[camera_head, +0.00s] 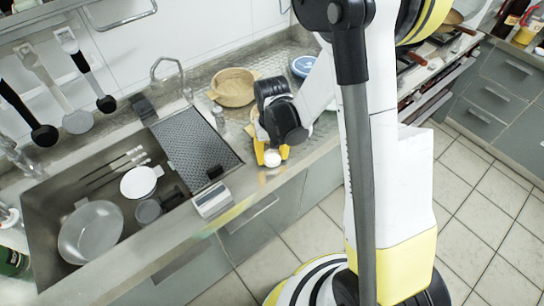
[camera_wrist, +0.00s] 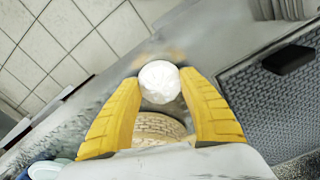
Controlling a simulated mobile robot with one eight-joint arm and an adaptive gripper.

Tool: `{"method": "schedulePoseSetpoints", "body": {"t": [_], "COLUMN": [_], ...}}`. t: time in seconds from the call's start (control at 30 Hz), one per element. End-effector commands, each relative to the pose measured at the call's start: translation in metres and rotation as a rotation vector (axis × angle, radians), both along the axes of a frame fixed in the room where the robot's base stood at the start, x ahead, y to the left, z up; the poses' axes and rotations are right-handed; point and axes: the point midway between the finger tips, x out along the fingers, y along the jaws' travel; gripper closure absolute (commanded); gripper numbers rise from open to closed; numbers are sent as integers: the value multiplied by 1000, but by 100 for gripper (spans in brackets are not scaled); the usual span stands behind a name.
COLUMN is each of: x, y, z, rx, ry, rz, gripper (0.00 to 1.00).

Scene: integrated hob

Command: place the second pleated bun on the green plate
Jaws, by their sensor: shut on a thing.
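My gripper (camera_head: 271,157) is a yellow two-finger gripper, low over the counter's front edge near the middle of the head view. It is shut on a round white pleated bun (camera_head: 272,158). In the wrist view the bun (camera_wrist: 160,82) sits between the two yellow fingertips (camera_wrist: 160,84). Its pleats are too small to make out. I cannot make out a green plate in either view; my arm hides part of the counter. A blue-rimmed round dish (camera_head: 303,66) stands at the back, partly behind my arm.
A dark mesh drainer (camera_head: 195,145) and a sink with a white pan (camera_head: 90,231) lie to the left.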

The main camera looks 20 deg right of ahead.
Motion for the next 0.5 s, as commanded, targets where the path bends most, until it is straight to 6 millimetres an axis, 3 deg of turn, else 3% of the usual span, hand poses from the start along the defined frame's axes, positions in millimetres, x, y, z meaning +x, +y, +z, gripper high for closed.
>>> {"method": "schedulePoseSetpoints", "body": {"t": [0.17, 0.37, 0.5], "x": [-1, -1, -12], "y": [0, 0, -30], "z": [11, 45, 63], "rx": [0, 0, 0], "ry": [1, 1, 1], "rz": [0, 0, -7], "gripper": [91, 91, 91]}}
